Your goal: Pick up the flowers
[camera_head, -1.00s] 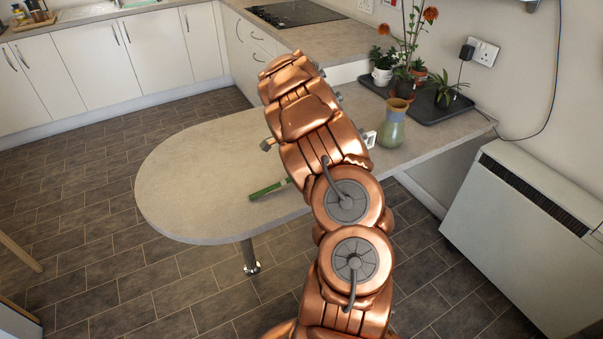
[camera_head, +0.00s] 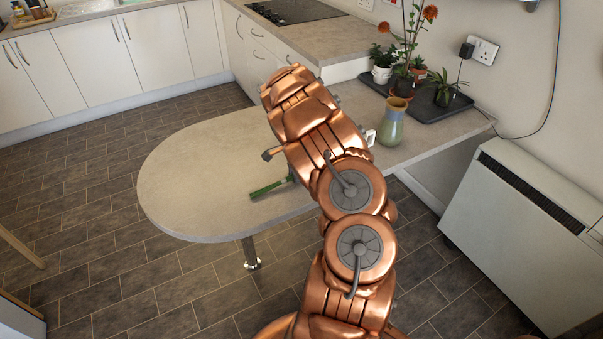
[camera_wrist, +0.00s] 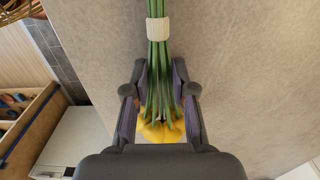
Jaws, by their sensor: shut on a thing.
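The flowers (camera_wrist: 158,48) show in the wrist view as a bunch of green stems with a pale band (camera_wrist: 159,29) around them. Yellow blooms (camera_wrist: 160,131) show at the lower end, close to my gripper's palm. My gripper (camera_wrist: 160,82) has its two dark fingers on either side of the stems and is shut on the bunch. In the head view my copper arm hides the gripper and the blooms. A slim green thing (camera_head: 269,189) shows beside my arm, over the rounded counter; I cannot tell whether it is the held stems.
The rounded counter (camera_head: 195,180) is mostly bare. A green vase (camera_head: 391,125) stands right of my arm. A dark tray (camera_head: 432,106) with potted plants (camera_head: 383,67) is behind it. A white heater (camera_head: 520,235) stands at the right. The tiled floor at left is open.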

